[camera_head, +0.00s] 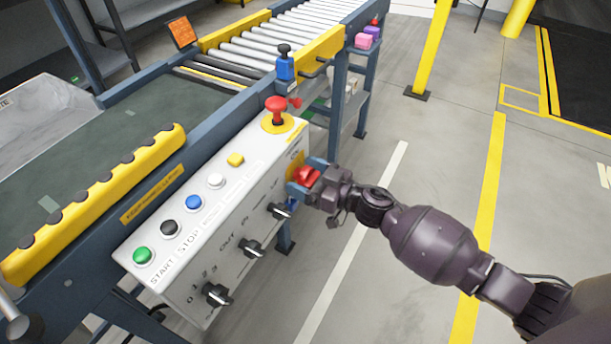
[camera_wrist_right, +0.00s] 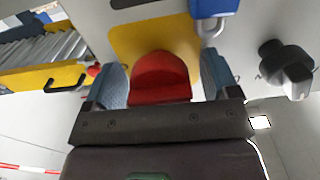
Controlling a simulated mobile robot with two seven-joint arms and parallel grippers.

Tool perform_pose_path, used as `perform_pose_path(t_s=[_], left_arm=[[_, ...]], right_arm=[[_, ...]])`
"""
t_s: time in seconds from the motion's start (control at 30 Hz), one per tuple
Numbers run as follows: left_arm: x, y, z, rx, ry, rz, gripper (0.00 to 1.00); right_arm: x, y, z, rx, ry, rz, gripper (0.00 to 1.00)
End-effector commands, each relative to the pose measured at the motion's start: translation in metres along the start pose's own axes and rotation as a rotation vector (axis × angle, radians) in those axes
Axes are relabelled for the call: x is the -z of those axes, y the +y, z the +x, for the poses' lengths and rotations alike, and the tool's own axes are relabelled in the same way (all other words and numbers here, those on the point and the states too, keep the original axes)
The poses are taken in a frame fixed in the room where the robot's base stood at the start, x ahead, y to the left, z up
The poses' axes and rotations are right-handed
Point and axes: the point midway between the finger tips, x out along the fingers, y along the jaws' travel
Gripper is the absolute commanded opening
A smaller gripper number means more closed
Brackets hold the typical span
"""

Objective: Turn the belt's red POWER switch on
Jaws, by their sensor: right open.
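The red POWER switch (camera_head: 306,175) is on a yellow plate at the right end of the side face of the white control box (camera_head: 190,290). In the right wrist view the red switch knob (camera_wrist_right: 160,78) sits between the two blue-grey fingers of my right gripper (camera_wrist_right: 162,72), against the yellow plate (camera_wrist_right: 155,35). In the head view my right gripper (camera_head: 306,178) is at the switch, open, with a finger on either side of it. I cannot tell whether the fingers touch the knob. The gripper partly hides the switch, and its setting is unclear. My left gripper is not in view.
A red mushroom button (camera_head: 276,110) stands on the box top, beside a row of coloured push buttons. Black rotary knobs (camera_head: 252,248) stick out of the side face near my gripper.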

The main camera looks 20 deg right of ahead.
Motion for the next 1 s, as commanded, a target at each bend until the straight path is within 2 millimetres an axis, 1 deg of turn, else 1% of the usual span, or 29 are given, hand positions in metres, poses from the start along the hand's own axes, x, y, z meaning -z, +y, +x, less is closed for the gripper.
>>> perform_pose_path(t_s=[0.07, 0.1, 0.17, 0.4, 0.43, 0.73, 0.87, 1.0], left_arm=[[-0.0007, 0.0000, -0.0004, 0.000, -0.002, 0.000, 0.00], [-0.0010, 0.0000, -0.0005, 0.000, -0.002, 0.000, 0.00], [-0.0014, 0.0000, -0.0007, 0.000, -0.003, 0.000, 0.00], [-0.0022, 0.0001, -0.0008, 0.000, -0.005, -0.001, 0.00], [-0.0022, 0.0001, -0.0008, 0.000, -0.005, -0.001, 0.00], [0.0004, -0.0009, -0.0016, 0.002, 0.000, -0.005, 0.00], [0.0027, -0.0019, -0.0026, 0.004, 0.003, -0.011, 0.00], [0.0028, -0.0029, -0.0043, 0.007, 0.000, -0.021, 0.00]], right_arm=[[0.0001, -0.0001, -0.0001, 0.000, 0.000, 0.000, 0.81], [0.0001, -0.0001, -0.0001, 0.000, 0.000, 0.000, 0.79], [0.0000, -0.0001, -0.0002, 0.000, 0.000, 0.000, 0.70], [-0.0001, -0.0002, -0.0003, 0.000, 0.000, 0.000, 0.33], [-0.0001, -0.0002, -0.0003, 0.000, 0.000, 0.000, 0.32], [0.0014, -0.0002, -0.0002, 0.000, 0.001, -0.042, 0.32], [0.0024, 0.0002, -0.0001, -0.001, 0.002, -0.107, 0.32], [0.0035, 0.0003, 0.0001, -0.002, 0.003, -0.210, 0.32]])
